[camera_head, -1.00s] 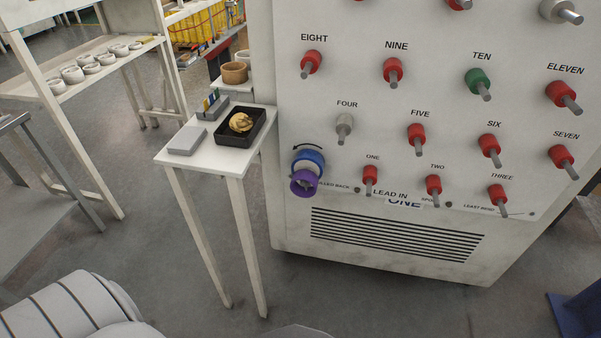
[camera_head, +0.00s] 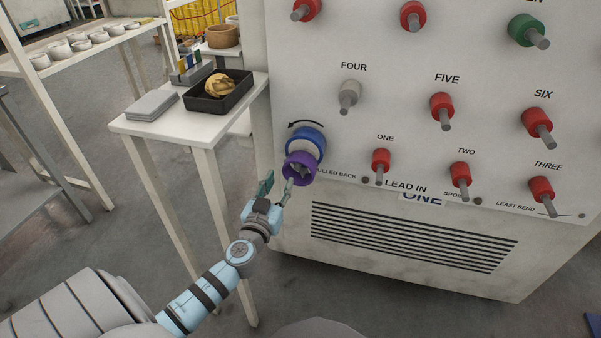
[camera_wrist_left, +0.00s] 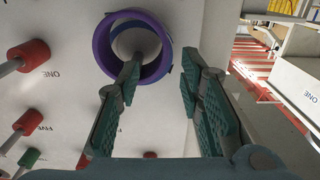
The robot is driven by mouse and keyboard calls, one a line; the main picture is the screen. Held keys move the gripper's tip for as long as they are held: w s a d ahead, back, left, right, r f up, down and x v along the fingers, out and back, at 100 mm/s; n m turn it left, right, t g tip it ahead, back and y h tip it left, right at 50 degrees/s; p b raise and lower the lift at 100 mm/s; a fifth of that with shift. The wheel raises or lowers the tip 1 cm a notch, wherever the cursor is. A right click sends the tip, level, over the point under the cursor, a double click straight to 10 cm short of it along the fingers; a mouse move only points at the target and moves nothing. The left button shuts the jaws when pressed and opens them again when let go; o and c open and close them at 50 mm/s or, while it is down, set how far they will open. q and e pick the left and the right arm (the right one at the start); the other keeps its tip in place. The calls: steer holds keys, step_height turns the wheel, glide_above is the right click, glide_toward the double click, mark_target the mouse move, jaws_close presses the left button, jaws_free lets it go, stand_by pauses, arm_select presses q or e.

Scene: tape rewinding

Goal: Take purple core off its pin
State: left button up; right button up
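The purple core (camera_head: 314,166) is a short ring at the lower left of the machine's front panel. It sits in front of a white band and a blue ring (camera_head: 308,136). My left gripper (camera_head: 277,187) is open and empty, just below and left of the core, its tips pointing up at it. In the left wrist view, the purple core (camera_wrist_left: 101,46) faces me. One finger of the gripper (camera_wrist_left: 160,74) overlaps the ring's opening and the other lies outside its rim. I cannot tell whether either finger touches it.
Red knobs with grey pins, such as ONE (camera_head: 381,160), stand out from the panel to the right. A white side table (camera_head: 185,128) at the left holds a black tray (camera_head: 213,103) and a grey block (camera_head: 152,105). The floor between shelf and table is clear.

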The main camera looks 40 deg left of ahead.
mark_target(284, 172)
arm_select(q)
steer(key=x, duration=0.8)
steer(key=shift+w+a+f+b, duration=0.2)
steer(key=shift+a+f+b, duration=0.15)
steer(key=shift+b, duration=0.05)
jaws_close()
